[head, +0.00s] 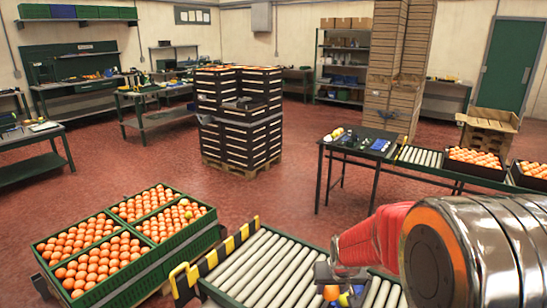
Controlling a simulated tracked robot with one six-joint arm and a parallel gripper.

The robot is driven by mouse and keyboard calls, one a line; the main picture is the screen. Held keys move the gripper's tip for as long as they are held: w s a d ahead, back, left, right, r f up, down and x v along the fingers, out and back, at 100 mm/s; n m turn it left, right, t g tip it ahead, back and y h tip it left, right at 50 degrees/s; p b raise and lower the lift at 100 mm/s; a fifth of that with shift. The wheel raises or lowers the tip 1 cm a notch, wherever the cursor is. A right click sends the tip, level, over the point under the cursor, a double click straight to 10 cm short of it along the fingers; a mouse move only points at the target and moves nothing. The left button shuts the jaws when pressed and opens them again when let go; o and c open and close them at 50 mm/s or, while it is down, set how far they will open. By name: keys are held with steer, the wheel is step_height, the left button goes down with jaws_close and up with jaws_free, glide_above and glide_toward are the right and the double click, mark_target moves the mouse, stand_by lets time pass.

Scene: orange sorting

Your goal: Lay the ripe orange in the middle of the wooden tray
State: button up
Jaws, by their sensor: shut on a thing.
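My gripper (330,277) is at the bottom of the head view, a little right of the middle, at the end of my red-sleeved arm. It is shut on an orange fruit (331,293), which shows just under the grey gripper body, small and partly hidden. A yellow fruit (343,300) is close beside it at the lower edge; I cannot tell whether they touch. The wooden tray cannot be made out in this view; my arm and the picture's lower edge hide much of the area around the gripper.
A roller conveyor (262,264) with a yellow-black striped end lies left of my gripper. Green crates of oranges (125,243) stand at lower left. A table (352,146) with small items and a second conveyor with orange crates (473,160) stand behind. The red floor between is clear.

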steer(key=shift+w+a+r, duration=0.1)
steer(key=shift+a+r, duration=0.2)
steer(key=shift+r, duration=0.3)
steer(key=shift+w+a+r, duration=0.1)
steer(key=shift+a+r, duration=0.15)
steer(key=shift+r, duration=0.35)
steer(key=shift+s+d, duration=0.1)
steer(key=shift+s, duration=0.05)
